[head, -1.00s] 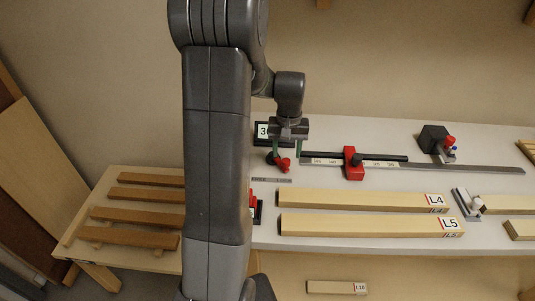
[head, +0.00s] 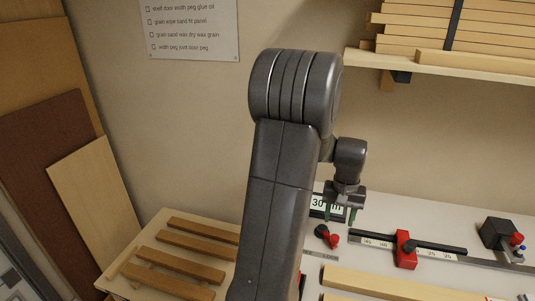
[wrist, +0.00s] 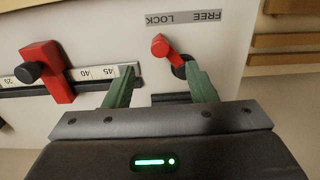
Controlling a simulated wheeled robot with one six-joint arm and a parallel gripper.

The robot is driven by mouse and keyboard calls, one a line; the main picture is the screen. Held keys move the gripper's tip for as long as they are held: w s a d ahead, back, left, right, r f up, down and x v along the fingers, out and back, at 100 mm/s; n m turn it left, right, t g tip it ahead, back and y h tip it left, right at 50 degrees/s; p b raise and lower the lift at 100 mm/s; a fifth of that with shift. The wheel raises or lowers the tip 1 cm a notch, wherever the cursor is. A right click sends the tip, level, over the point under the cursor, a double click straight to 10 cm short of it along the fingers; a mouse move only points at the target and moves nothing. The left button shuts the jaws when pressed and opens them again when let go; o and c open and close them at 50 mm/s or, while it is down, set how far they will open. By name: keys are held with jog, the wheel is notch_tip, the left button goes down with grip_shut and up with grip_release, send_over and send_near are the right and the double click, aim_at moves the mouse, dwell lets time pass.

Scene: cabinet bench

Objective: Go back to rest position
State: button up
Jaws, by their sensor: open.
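My gripper (head: 339,213) hangs over the back of the white bench, in front of the small display reading 30 (head: 321,205). In the wrist view its two green fingers (wrist: 160,88) stand apart with nothing between them. A red lever on a dark knob (wrist: 163,48) lies just beyond the fingertips, apart from them. The red lever also shows in the head view (head: 332,239), below my gripper.
A red stop (head: 405,249) sits on a scale rail right of my gripper. A black block with a red knob (head: 499,233) stands farther right. Light wooden bars (head: 375,284) lie at the front.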

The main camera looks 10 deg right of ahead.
aim_at(335, 236)
notch_tip(335, 236, down, 9)
jog(key=b, duration=0.5)
jog(key=shift+r+b, duration=0.2)
jog(key=shift+b, duration=0.2)
jog(key=shift+r, duration=0.1)
